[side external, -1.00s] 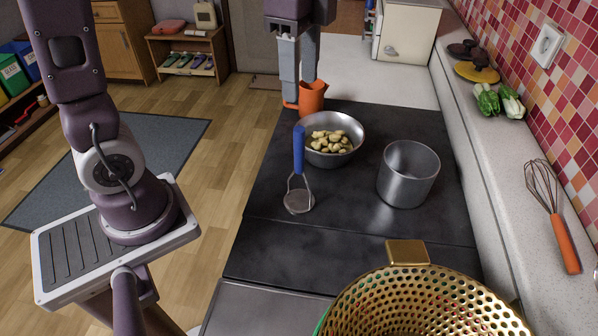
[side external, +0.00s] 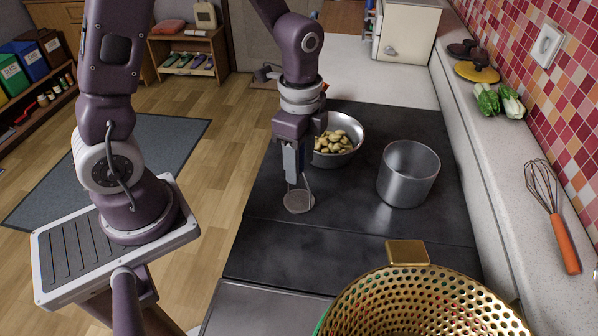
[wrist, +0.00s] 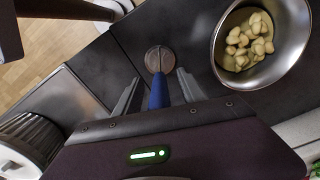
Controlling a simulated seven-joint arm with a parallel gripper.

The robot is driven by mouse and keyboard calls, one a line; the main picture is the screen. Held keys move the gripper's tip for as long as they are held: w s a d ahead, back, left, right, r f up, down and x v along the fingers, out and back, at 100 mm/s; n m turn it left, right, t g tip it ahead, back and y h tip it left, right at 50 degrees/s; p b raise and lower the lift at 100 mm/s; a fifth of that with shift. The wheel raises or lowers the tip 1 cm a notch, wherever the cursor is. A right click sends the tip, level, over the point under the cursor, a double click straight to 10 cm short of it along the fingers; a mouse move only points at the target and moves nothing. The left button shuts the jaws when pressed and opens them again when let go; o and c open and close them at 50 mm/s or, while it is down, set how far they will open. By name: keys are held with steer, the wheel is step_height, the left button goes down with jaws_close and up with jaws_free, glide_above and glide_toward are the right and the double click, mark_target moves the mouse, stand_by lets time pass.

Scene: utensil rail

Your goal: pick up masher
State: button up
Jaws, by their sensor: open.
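The masher stands on the dark counter; in the side view its round metal head (side external: 298,201) shows below my gripper (side external: 294,180), and its blue handle is hidden behind the gripper. In the wrist view the blue handle (wrist: 158,95) lies between the two fingers of my gripper (wrist: 157,88), with the round head (wrist: 159,60) beyond the fingertips. The fingers are apart, one on each side of the handle, with gaps visible. I cannot tell whether the palm touches the handle's end.
A metal bowl of potatoes (side external: 355,152) stands close behind the masher, and it also shows in the wrist view (wrist: 218,50). A steel pot (side external: 408,176) is to the right. A gold colander (side external: 420,290) is at the front. The counter in front of the masher is clear.

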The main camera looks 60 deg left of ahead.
jaws_close()
steer(key=shift+r, duration=0.1)
